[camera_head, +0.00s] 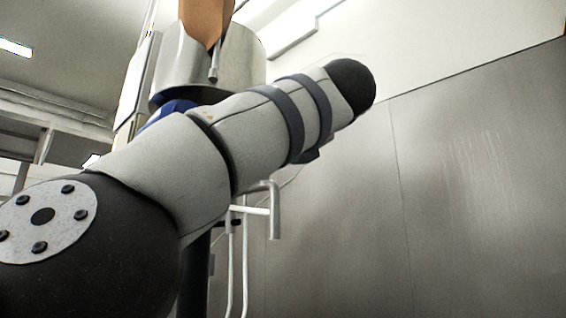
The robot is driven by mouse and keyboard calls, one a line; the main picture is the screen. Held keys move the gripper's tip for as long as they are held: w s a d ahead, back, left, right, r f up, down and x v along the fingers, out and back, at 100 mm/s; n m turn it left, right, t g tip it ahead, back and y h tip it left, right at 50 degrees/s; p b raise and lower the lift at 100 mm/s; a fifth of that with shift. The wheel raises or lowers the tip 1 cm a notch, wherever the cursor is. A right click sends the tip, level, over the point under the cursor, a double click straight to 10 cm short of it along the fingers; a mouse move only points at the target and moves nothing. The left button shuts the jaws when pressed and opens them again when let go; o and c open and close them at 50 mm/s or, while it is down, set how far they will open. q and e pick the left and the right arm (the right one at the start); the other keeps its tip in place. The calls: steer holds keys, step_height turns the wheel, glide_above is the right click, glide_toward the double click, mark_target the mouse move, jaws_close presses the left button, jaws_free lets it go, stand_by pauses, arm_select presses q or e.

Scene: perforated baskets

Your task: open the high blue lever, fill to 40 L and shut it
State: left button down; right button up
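A small blue part (165,112) shows just above my arm at the upper left. The arm covers most of it, so I cannot tell whether it is the high blue lever or how it is set. Above it is a shiny metal cylinder (245,62), with a brown-orange tapered piece (205,18) over its front. No level scale or 40 L mark can be read. My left arm crosses the picture from the lower left to the upper middle. Neither gripper shows.
Thin white pipes (245,260) and a grey bent spout-like tube (275,210) stand behind my arm, beside a dark post (194,280). A large grey panelled wall (480,200) fills the right side. The space before it looks clear.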

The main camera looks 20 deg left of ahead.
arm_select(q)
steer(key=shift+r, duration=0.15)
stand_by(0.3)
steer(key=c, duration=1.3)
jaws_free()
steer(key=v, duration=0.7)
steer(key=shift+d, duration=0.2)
